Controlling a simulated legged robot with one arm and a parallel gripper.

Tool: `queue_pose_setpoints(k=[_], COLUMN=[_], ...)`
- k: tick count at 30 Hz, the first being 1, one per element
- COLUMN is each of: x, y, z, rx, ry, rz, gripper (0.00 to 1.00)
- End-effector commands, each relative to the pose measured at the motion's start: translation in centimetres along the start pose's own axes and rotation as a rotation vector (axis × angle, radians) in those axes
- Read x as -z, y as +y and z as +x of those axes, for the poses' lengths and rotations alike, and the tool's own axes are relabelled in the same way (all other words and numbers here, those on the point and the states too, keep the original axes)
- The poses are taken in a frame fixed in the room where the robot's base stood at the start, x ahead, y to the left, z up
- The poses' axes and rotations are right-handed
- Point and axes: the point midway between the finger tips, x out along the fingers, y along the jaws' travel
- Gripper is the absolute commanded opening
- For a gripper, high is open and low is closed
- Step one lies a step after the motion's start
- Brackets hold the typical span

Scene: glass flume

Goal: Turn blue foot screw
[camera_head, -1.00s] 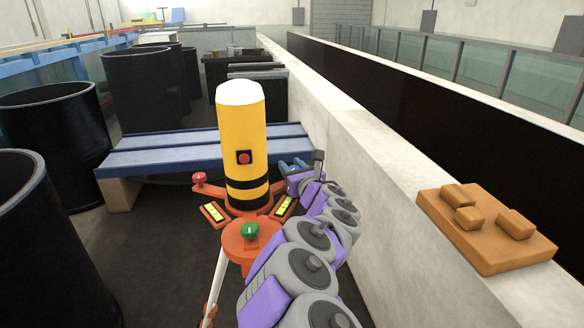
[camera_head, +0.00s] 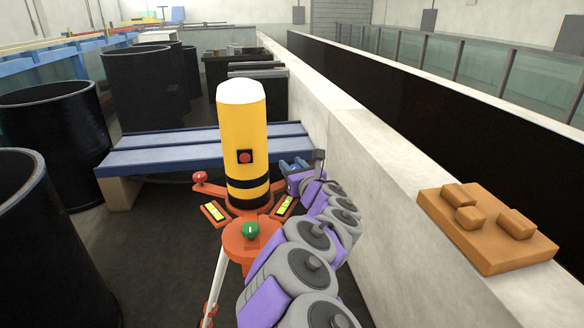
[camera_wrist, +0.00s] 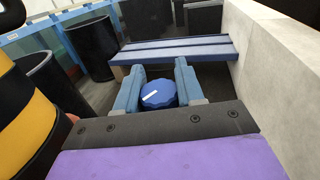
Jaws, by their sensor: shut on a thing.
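A yellow cylindrical instrument (camera_head: 241,130) with a white top and black bands stands on an orange three-armed base (camera_head: 245,232). A green foot screw (camera_head: 250,230) sits on the near arm and a red foot screw (camera_head: 199,177) on the left arm. The blue foot screw (camera_wrist: 159,94), with a white mark on top, is in the wrist view between the two blue fingers of my gripper (camera_wrist: 157,90). My gripper is shut on it. In the head view my gripper (camera_head: 295,167) is at the base's right arm, where the screw is mostly hidden.
Two bubble vials (camera_head: 214,212) (camera_head: 285,205) lie on the base. A blue bench (camera_head: 165,153) stands behind, black barrels (camera_head: 60,140) on the left. A pale wall (camera_head: 370,170) runs close along my arm's right, with an orange block (camera_head: 485,235) on its top.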

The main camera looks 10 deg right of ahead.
Motion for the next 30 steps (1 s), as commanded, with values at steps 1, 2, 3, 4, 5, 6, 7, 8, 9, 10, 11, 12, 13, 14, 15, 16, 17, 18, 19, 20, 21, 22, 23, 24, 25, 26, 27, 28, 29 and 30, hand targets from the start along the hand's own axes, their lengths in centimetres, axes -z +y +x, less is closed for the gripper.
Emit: queue_pose_setpoints(k=[1,2,3,4,5,6,7,8,9,10,11,12,13,14,15,16,17,18,19,20,21,22,23,24,25,26,27,28,29,30], x=[-0.80,-0.80,-0.82,-0.83,-0.83,-0.84,-0.85,-0.85,-0.86,-0.86,-0.88,-0.88,-0.88,-0.88,-0.88,-0.87,-0.87,-0.85,-0.85,-0.85,-0.84,-0.83,-0.82,-0.81,-0.82,-0.81,-0.79,-0.73,-0.66,-0.56], y=[0.20,0.19,0.20,0.20,0.20,0.20,0.21,0.21,0.21,0.21,0.22,0.22,0.22,0.20,0.18,0.15,0.12,0.06,0.00,-0.06,-0.14,-0.20,-0.25,-0.31,-0.35,-0.38,-0.40,-0.41,-0.41,-0.38], z=[0.04,0.03,0.03,0.03,0.02,0.02,0.02,0.02,0.01,0.01,0.01,0.00,0.00,-0.01,-0.01,-0.02,-0.03,-0.05,-0.06,-0.07,-0.10,-0.11,-0.12,-0.13,-0.14,-0.14,-0.15,-0.14,-0.11,-0.06], rx=[-0.004,-0.004,-0.004,-0.004,-0.004,-0.004,-0.004,-0.004,-0.004,-0.004,-0.004,-0.004,-0.004,-0.004,-0.003,-0.003,-0.002,-0.002,-0.001,-0.001,-0.001,0.000,0.000,0.000,0.000,0.001,0.001,0.001,0.001,0.000], ry=[-0.016,-0.016,-0.016,-0.017,-0.017,-0.017,-0.017,-0.017,-0.017,-0.017,-0.017,-0.017,-0.017,-0.017,-0.017,-0.017,-0.017,-0.017,-0.017,-0.017,-0.017,-0.017,-0.017,-0.017,-0.017,-0.017,-0.016,-0.015,-0.014,-0.012], rz=[0.002,0.002,0.002,0.002,0.002,0.002,0.002,0.002,0.002,0.002,0.002,0.002,0.002,0.002,0.002,0.002,0.002,0.002,0.002,0.003,0.003,0.004,0.004,0.004,0.004,0.005,0.005,0.005,0.005,0.004], gripper=[0.07,0.07,0.07,0.07,0.07,0.07,0.38,0.41,0.45,0.48,0.51,0.55,0.58,0.60,0.63,0.63,0.63,0.63,0.63,0.63,0.63,0.63,0.63,0.63,0.63,0.63,0.63,0.63,0.63,0.63])
